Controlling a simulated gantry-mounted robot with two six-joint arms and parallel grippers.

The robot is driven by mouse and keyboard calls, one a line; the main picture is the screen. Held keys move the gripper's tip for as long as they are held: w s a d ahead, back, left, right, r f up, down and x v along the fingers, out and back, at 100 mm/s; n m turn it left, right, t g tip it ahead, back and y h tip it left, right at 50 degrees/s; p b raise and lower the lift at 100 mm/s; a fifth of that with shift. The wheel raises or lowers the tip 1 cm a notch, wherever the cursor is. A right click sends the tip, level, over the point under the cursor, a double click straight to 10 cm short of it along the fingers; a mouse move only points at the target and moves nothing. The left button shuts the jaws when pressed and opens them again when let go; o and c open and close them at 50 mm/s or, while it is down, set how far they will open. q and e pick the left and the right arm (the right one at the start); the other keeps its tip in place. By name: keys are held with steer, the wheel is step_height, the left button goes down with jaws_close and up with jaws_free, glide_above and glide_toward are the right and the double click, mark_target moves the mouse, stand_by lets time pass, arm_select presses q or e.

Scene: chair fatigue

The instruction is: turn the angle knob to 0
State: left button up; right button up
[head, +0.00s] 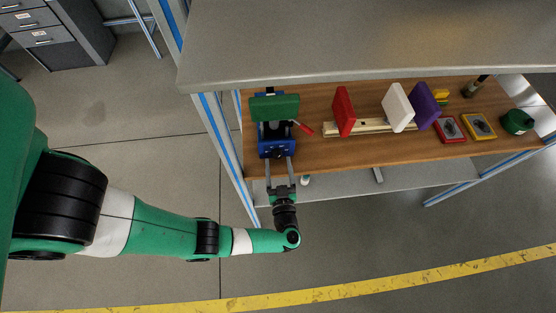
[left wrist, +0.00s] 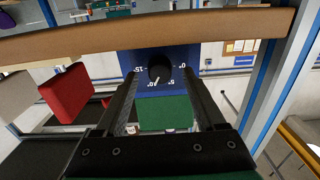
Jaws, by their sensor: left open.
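The angle knob (left wrist: 160,68) is a black round knob on a blue panel (left wrist: 152,55) with white scale marks around it, seen in the left wrist view. Its white pointer line slants down and slightly left in that view; the marks are too small to read surely. In the head view the blue device (head: 268,132) with a green block (head: 274,107) on top stands at the shelf's left end. My left gripper (head: 279,159) is open in front of it. In the left wrist view its fingers (left wrist: 162,76) lie on either side of the knob, with visible gaps. My right gripper is not in view.
A red-handled lever (head: 304,128) sticks out right of the device. Red (head: 344,111), white (head: 398,106) and purple (head: 425,105) blocks stand along the wooden shelf (head: 318,157). A grey tabletop (head: 360,40) overhangs behind, and a frame post (head: 224,145) stands close left.

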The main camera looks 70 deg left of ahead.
arm_select(q)
steer(key=shift+x, duration=0.8)
steer(key=shift+c, duration=0.2)
jaws_close()
